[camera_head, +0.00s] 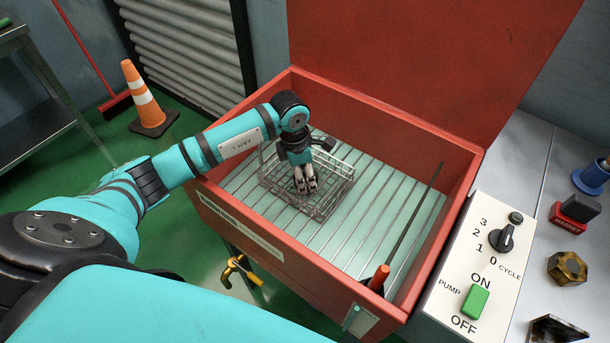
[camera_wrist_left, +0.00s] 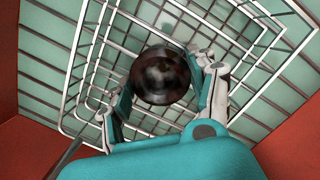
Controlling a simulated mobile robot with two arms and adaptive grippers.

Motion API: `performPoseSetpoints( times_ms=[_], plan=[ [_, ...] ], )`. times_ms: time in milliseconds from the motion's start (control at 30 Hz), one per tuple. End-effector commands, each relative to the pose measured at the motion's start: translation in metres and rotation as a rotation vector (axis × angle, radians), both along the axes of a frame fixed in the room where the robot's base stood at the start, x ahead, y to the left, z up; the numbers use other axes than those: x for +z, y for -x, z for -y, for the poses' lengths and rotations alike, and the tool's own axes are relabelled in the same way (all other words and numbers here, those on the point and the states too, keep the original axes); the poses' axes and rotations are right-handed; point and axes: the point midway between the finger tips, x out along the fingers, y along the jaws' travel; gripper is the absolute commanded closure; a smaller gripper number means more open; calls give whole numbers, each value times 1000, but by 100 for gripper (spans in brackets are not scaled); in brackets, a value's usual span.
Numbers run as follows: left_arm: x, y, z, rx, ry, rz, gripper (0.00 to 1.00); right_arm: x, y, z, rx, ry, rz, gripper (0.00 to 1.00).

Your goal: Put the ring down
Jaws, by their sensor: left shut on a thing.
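My left gripper (camera_head: 306,186) reaches down into the wire basket (camera_head: 322,216), which stands on the slatted floor of the open red washer (camera_head: 270,225). In the left wrist view the gripper (camera_wrist_left: 160,92) is shut on a dark, glossy, round thing (camera_wrist_left: 160,76), which I take to be the ring; no hole through it shows. The basket's wire frame (camera_wrist_left: 75,62) surrounds it in that view. Whether the ring touches the basket floor I cannot tell. In the head view the fingers hide the ring. My right gripper is not in view.
The washer's raised lid (camera_head: 430,60) stands behind. A control panel (camera_head: 480,265) and a bench with a brass nut (camera_head: 567,268) are at right.

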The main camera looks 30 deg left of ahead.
Motion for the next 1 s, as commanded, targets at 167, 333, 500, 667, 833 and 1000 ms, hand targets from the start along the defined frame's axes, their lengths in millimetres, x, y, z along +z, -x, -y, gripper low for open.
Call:
performPoseSetpoints(
  times_ms=[167, 333, 500, 667, 833, 1000],
  plan=[
    [-4, 0, 0, 0, 0, 1, 88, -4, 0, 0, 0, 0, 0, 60],
    [-2, 0, 0, 0, 0, -1, 19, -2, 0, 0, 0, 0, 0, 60],
    [-2, 0, 0, 0, 1, -1, 18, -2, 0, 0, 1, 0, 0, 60],
    [1, 0, 0, 0, 1, -1, 18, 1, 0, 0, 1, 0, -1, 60],
    [27, 2, -3, 0, -1, 1, 18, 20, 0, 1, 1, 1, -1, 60],
    [66, 5, -8, -1, -1, 0, 18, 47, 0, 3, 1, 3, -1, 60]
  ],
)
